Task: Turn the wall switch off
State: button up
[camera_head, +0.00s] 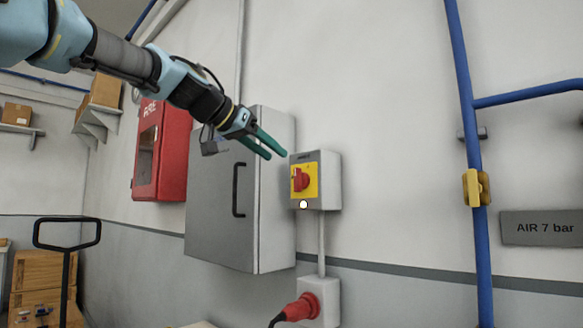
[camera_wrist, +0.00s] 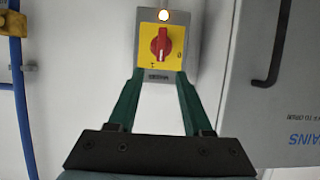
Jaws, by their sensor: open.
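The wall switch is a grey box (camera_head: 328,181) with a yellow plate (camera_head: 312,182) and a red rotary knob (camera_head: 300,179). A small lamp (camera_head: 303,204) glows pale below the plate. In the wrist view, which shows the scene upside down, the red knob (camera_wrist: 161,44) has its handle upright in the picture, and the lit lamp (camera_wrist: 164,15) is above it. Small marks sit on the plate's edge. My gripper (camera_head: 276,153) has green fingers, is open and empty, and is just short of the switch, up and left of the knob. Its fingertips (camera_wrist: 160,74) stand apart, near the plate's lower edge in the wrist view.
A grey cabinet (camera_head: 221,213) with a black handle stands close left of the switch. A red fire box (camera_head: 161,150) is farther left. A red plug (camera_head: 300,308) sits in a socket below. Blue pipes (camera_head: 470,120) with a yellow valve (camera_head: 477,188) run at right.

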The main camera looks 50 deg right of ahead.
aim_at(295, 171)
jog(key=p+x, duration=0.3)
jog(key=x, duration=0.4)
jog(key=shift+d+f, duration=0.3)
jog(key=shift+d, duration=0.2)
grip_shut()
